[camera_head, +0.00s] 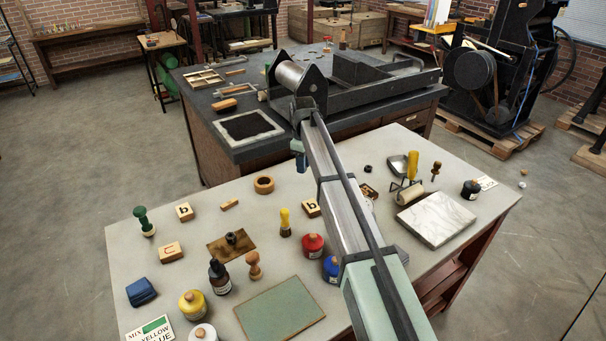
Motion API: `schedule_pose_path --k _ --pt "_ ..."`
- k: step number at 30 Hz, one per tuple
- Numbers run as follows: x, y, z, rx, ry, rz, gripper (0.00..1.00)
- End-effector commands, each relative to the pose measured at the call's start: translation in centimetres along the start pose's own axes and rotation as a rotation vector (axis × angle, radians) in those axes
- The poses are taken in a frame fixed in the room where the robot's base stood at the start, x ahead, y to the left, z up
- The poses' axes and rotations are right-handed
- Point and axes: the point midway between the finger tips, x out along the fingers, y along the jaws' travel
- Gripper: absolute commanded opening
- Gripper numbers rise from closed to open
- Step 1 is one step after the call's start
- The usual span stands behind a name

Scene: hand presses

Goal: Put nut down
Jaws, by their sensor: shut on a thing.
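My gripper (301,166) hangs at the far end of my arm, above the back edge of the light table (165,222) and in front of the dark press bench. It is small in this view and is shut on the nut. The nut itself cannot be made out, being hidden or too small at the jaws. The gripper appears apart from the tabletop; its exact height I cannot tell.
A yellow-handled tool (285,222), red jar (313,246) and marble slab (436,217) are further off. Bare tabletop shows around the wooden ring.

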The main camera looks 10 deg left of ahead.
Motion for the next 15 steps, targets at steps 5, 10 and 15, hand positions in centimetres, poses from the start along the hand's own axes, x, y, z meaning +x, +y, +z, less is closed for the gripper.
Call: schedule_pose_path --k 5,10,15 --pt "-2.3 0.0 0.0 0.0 0.0 0.0 0.0" --pt "-3.1 -0.3 -0.4 -0.006 0.0 0.0 0.0" --pt "-3.3 -2.5 -3.1 -0.046 0.001 0.0 0.0"
